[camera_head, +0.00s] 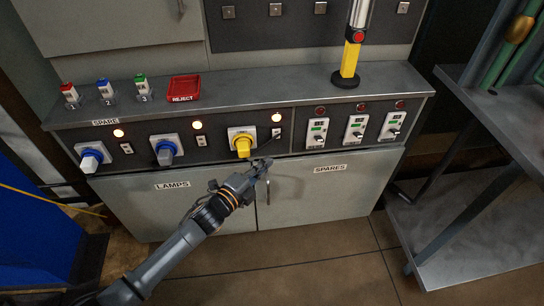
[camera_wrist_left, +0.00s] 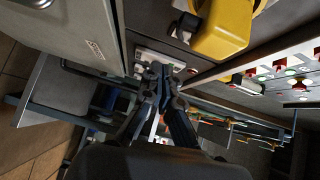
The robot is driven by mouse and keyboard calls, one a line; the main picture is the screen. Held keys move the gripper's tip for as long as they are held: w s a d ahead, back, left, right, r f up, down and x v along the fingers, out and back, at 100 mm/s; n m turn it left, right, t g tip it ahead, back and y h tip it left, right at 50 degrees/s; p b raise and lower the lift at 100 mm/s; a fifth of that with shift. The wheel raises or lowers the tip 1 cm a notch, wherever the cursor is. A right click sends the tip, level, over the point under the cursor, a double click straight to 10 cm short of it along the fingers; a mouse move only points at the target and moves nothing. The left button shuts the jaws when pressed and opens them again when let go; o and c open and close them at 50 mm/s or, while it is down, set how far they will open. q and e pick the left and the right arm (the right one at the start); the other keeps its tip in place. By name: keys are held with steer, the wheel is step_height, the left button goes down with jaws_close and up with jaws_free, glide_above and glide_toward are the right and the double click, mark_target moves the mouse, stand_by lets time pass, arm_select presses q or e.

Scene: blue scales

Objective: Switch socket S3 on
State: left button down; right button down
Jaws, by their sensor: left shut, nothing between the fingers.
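A row of three sockets with plugs sits on the dark panel: two blue-grey plugs (camera_head: 91,158) (camera_head: 166,151) and a yellow plug (camera_head: 242,144) at the right. No S3 label is readable. A small white rocker switch (camera_head: 276,133) is right of the yellow plug, under a lit lamp (camera_head: 277,118). My left gripper (camera_head: 264,163) is shut and empty, just below that switch. In the left wrist view the closed fingertips (camera_wrist_left: 160,70) are in front of a pale switch plate (camera_wrist_left: 150,55), beside the yellow plug (camera_wrist_left: 222,28). I cannot tell if they touch it. The rocker position is unclear.
Three white spare units (camera_head: 356,128) are to the right. On the ledge stand small coloured-top blocks (camera_head: 104,91), a red reject tray (camera_head: 185,88) and a yellow-based post (camera_head: 349,65). Cabinet doors (camera_head: 175,202) are below. A metal table (camera_head: 500,120) is at right.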

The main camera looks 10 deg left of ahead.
arm_select(q)
steer(key=v, duration=0.6)
steer(key=shift+f, duration=0.2)
arm_select(e)
steer(key=shift+s+f, duration=0.25)
steer(key=shift+f, duration=0.45)
arm_select(q)
steer(key=shift+s+d, duration=0.1)
steer(key=shift+d, duration=0.05)
arm_select(e)
steer(key=shift+s, duration=0.15)
